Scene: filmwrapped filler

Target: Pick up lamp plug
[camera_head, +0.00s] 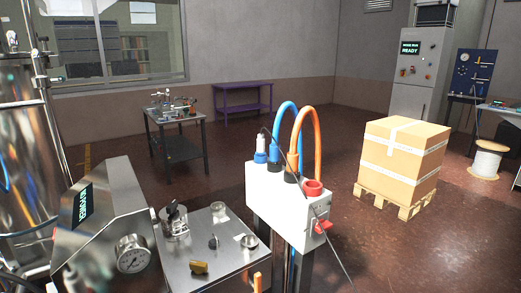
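No plug clearly labelled as the lamp plug shows. A white box (284,209) stands on dark posts in the middle foreground and has several connectors on top. A pale upright plug (261,146) sits in a blue socket (260,157) at its left end. A thin dark cable starts near this plug and crosses the box towards the lower right. A blue hose (287,104) and an orange hose (317,128) arch up from the top. An open-looking red socket (313,187) is at the right end. Neither of my grippers is in view.
A steel bench (207,262) with small fittings and a gauge (132,254) fill the left foreground. A boxed pallet (403,160) stands right, near a cable spool (487,160). A dark side table (175,142) and a purple table (243,98) stand behind. Open floor lies between.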

